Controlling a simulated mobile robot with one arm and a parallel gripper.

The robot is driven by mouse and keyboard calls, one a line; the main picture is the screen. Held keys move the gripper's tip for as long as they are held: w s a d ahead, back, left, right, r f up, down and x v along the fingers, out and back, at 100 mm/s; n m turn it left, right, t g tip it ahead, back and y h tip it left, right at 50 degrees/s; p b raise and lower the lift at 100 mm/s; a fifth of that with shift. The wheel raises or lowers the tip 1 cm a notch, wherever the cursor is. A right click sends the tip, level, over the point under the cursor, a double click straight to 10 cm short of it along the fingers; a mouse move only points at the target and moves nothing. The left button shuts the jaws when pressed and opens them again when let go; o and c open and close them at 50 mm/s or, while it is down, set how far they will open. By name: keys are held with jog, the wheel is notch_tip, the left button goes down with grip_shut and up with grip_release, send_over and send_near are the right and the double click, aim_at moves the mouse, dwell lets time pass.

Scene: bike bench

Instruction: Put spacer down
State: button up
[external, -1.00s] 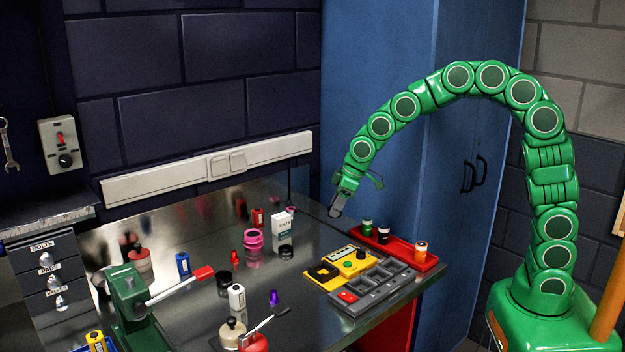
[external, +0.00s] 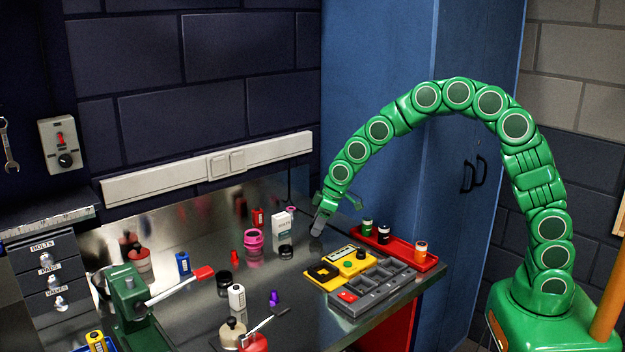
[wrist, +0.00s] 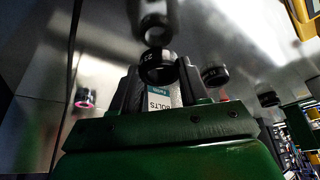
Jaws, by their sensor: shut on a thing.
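My gripper (external: 317,229) hangs fingers-down over the back right of the metal bench, right of the white bolts box (external: 282,226). In the wrist view its dark fingers (wrist: 160,82) are shut on a small black round piece with pale marking, which I take as the spacer (wrist: 157,66). The spacer is too small to make out in the external view, and I cannot tell whether it touches the bench. The bolts box's label (wrist: 160,99) shows between the fingers in the wrist view.
A black ring (external: 285,252) and a pink spool (external: 254,240) stand left of my gripper. A yellow device (external: 325,272), a grey sectioned tray (external: 375,288) and a red tray (external: 400,251) with small bottles stand to the right. Bare bench lies between.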

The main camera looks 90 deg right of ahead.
jog(key=shift+f, duration=0.85)
jog(key=shift+f, duration=0.15)
jog(key=o, duration=1.1)
jog(key=shift+o, duration=0.2)
